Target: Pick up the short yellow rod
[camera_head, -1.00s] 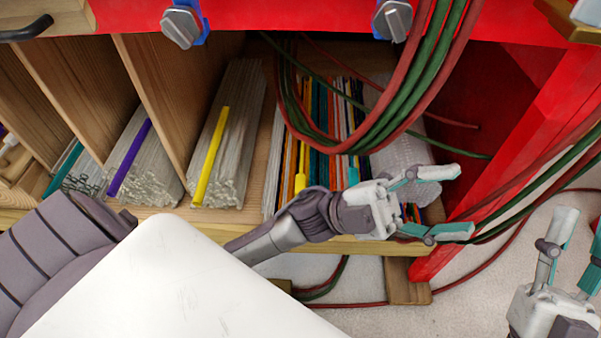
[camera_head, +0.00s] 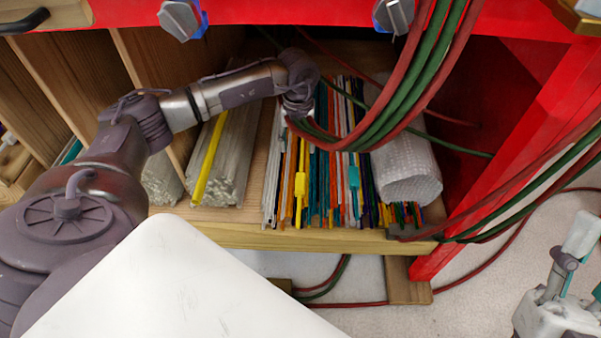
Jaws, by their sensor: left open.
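A yellow rod (camera_head: 208,160) lies on top of a bundle of clear glass rods (camera_head: 235,160) in a shelf compartment. My left forearm crosses in front of its far end. Another yellow piece (camera_head: 301,186), a thick short stretch, sits among the coloured rods (camera_head: 330,160) in the compartment to the right. I cannot tell from the picture which one is meant. My left arm ends at the wrist (camera_head: 298,90), above the coloured rods and by the cables; its gripper fingers are hidden there. My right gripper (camera_head: 580,270) is cut off at the lower right edge.
Red and green cables (camera_head: 400,100) hang in front of the shelf. A clear bubble-textured roll (camera_head: 405,170) lies right of the coloured rods. Wooden dividers (camera_head: 150,90) separate the compartments. A red frame (camera_head: 500,170) stands at the right. A white panel (camera_head: 170,290) covers the lower left.

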